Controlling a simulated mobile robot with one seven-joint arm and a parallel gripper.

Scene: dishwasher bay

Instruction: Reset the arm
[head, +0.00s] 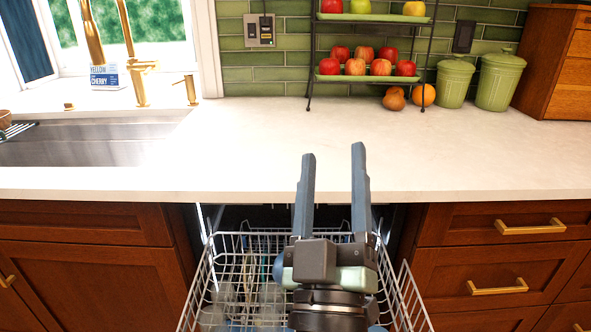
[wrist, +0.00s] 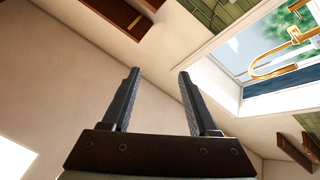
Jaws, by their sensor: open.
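My gripper (head: 333,152) is in the middle of the head view, with its two long dark fingers pointing up and away from me. The fingers are apart and nothing is between them. In the head view it overlaps the pulled-out dishwasher rack and the front edge of the counter. My gripper also shows in the wrist view (wrist: 158,76), open and empty, with walls, the window and the ceiling beyond it.
The wire dishwasher rack (head: 214,268) is pulled out below the counter (head: 240,150), with glassware in its left part. A sink (head: 90,150) with a gold faucet (head: 130,60) is at left. A fruit stand (head: 372,78) and green canisters (head: 497,80) stand at the back. The middle counter is clear.

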